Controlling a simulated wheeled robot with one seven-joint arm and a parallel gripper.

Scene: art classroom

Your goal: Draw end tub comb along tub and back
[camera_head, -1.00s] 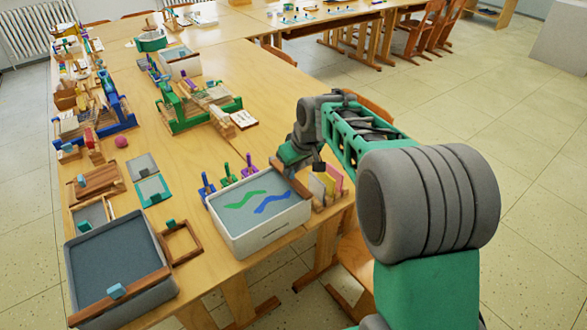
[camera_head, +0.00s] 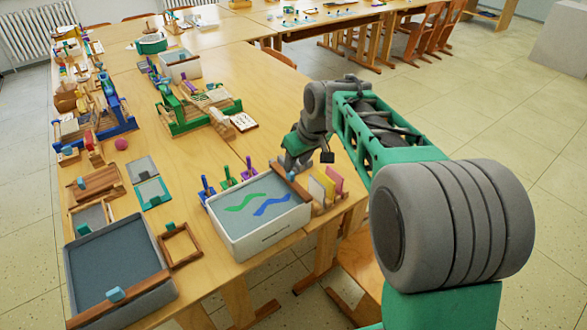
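A white tub (camera_head: 262,237) with grey liquid bearing a green and a blue wavy streak stands near the table's right edge. A brown wooden comb bar (camera_head: 299,190) lies across its right end. My gripper (camera_head: 291,172) is low at that bar, by the tub's far right corner. Its fingers are small and dark there, so I cannot tell whether they hold the bar. A grey tub (camera_head: 75,271) stands at the table's front left corner. Its own brown comb bar (camera_head: 141,287), with a teal block (camera_head: 116,294), lies across its near end.
Green, blue and purple upright-handled tools (camera_head: 227,177) stand behind the white tub. A rack of coloured cards (camera_head: 322,186) is close to its right. A small wooden frame (camera_head: 180,245) lies between the tubs. Looms (camera_head: 190,112) stand farther back; the table middle is mostly clear.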

